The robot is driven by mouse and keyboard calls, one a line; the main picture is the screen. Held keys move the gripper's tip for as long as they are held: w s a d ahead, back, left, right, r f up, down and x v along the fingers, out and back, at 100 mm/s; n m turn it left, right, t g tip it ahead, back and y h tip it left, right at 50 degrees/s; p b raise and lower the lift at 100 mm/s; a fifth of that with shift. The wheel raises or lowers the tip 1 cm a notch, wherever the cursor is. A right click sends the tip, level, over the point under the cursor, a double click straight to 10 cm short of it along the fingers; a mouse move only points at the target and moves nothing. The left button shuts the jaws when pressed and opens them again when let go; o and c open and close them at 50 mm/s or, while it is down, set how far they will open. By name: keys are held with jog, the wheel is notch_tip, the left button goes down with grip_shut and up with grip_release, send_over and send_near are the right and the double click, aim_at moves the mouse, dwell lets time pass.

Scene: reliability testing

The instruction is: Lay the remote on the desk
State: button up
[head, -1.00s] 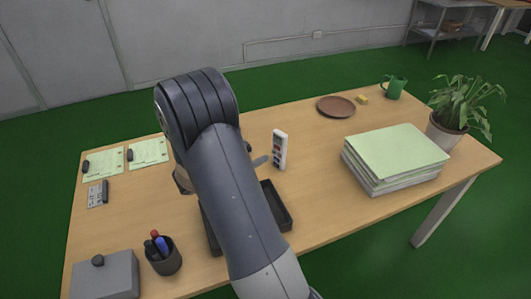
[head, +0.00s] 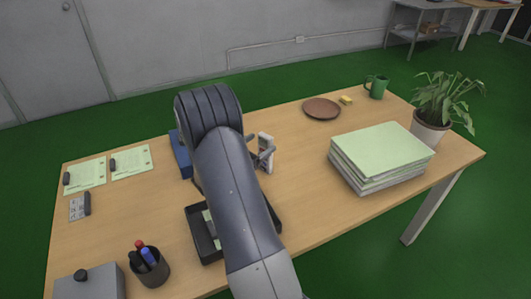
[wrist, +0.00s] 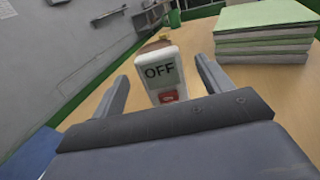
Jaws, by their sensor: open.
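The remote (head: 267,139) is white with grey and red parts and stands upright on the wooden desk (head: 315,205). In the wrist view the remote (wrist: 162,72) shows an "OFF" marking and a red button, straight ahead between the fingers. My gripper (head: 262,157) is at the remote in the head view, partly hidden by my arm. In the wrist view my gripper (wrist: 161,70) is open, with one finger on each side of the remote and visible gaps. I cannot tell how far the fingertips reach along it.
A black tray (head: 200,238) lies under my arm, with a blue box (head: 181,155) behind it. A paper stack (head: 380,155), plant (head: 433,120), brown plate (head: 321,108) and green mug (head: 376,87) stand right. A pen cup (head: 150,268) is front left. The desk's middle is clear.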

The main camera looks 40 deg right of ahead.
jog(key=shift+d, duration=0.6)
jog(key=shift+c, duration=0.5)
jog(key=c, duration=1.5)
jog(key=shift+r, duration=0.15)
